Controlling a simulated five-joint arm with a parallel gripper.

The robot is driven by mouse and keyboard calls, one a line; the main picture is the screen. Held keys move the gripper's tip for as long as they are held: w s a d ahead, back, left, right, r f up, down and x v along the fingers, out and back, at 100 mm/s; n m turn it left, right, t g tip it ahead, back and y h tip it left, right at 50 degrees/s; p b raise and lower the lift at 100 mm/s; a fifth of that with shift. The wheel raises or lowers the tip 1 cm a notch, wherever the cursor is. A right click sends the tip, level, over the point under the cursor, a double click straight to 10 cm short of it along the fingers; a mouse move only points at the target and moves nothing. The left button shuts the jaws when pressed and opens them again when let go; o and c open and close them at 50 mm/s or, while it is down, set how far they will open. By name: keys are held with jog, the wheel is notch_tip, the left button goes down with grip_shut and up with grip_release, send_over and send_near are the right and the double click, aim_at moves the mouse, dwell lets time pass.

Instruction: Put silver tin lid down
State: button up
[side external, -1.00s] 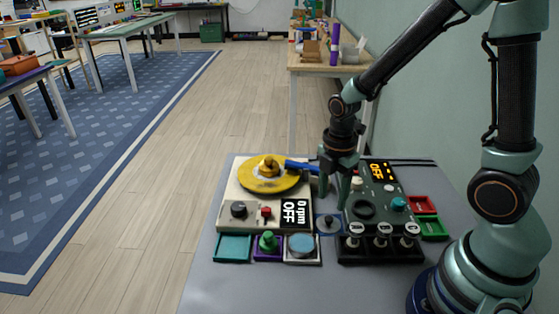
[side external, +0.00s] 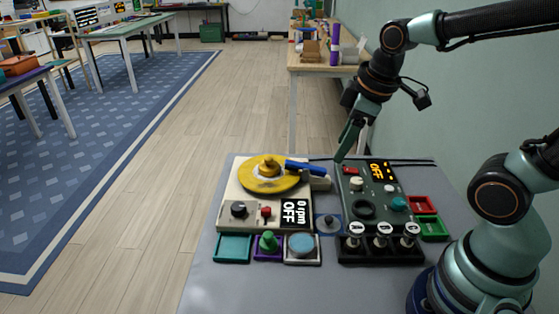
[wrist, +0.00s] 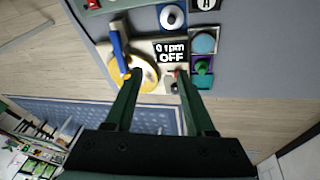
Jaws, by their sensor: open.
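In the wrist view the lid (wrist: 172,16) shows near the top edge. My gripper (side external: 345,143) is raised above the table, behind and above the lid and clear of it. In the wrist view its two fingers (wrist: 158,76) are apart with nothing held between them.
The turntable unit (side external: 238,222) has a yellow disc (side external: 252,184) and a blue arm (side external: 303,167). The dark green panel (side external: 381,199) stands to the right, with several knobs at its front. Small trays, one teal (side external: 234,247), line the front; red (side external: 420,204) and green (side external: 433,227) trays sit right.

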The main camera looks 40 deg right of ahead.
jog(key=r+m, duration=0.1)
jog(key=m, duration=0.1)
jog(key=s+r+m+t, duration=0.1)
jog(key=m, duration=0.1)
jog(key=r+m, duration=0.1)
jog(key=m, duration=0.1)
jog(key=shift+s+a+r+t, duration=0.1)
jog(key=shift+s+a+t, duration=0.1)
jog(key=shift+s+t, duration=0.15)
